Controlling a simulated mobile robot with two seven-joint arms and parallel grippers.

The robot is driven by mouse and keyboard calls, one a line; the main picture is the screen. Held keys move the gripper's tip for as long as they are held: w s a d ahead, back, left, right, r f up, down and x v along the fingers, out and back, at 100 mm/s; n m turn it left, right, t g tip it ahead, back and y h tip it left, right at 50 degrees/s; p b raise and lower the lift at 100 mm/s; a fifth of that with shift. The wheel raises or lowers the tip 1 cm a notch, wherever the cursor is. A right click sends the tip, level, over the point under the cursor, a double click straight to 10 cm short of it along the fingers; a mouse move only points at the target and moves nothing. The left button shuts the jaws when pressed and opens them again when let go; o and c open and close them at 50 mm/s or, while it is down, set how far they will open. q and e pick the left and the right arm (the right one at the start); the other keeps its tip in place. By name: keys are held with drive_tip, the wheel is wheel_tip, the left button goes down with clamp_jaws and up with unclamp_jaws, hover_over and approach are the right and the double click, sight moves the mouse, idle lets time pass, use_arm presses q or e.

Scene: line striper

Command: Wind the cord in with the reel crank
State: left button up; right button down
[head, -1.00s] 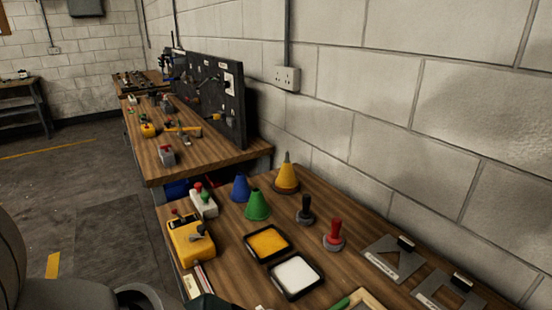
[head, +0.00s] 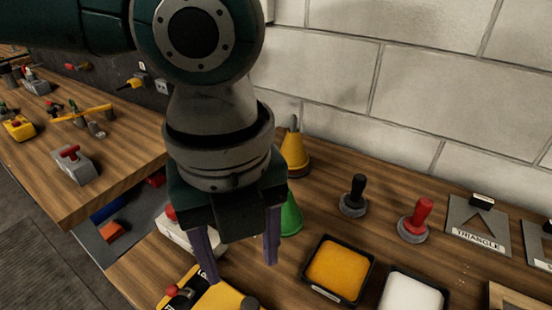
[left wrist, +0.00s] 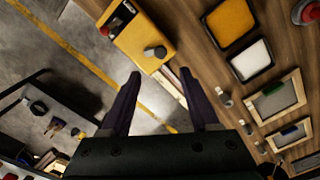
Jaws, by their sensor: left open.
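A yellow box (head: 222,298) sits at the left edge of the near bench, cut off by the bottom of the head view. It also shows in the left wrist view (left wrist: 146,38), with a grey cylindrical knob (left wrist: 157,52) that looks like the reel crank's handle. The knob shows at the bottom of the head view too (head: 250,303). My left gripper (head: 242,271) is open and empty, fingers pointing down above the box. In the left wrist view its fingertips (left wrist: 160,73) lie either side of the box's near end. I cannot make out any cord. My right gripper is out of view.
Close around are a white box with a red knob (head: 178,233), a green cone (head: 290,216) and a yellow cone (head: 294,155). An orange tray (head: 338,268) and a white tray (head: 412,293) lie to the right. Stamps stand behind them.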

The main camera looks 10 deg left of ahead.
sight(250, 305)
use_arm(q)
wheel_tip(250, 305, down, 10)
drive_tip(key=shift+d+r, duration=0.1)
idle(0.4)
clamp_jaws()
idle(0.3)
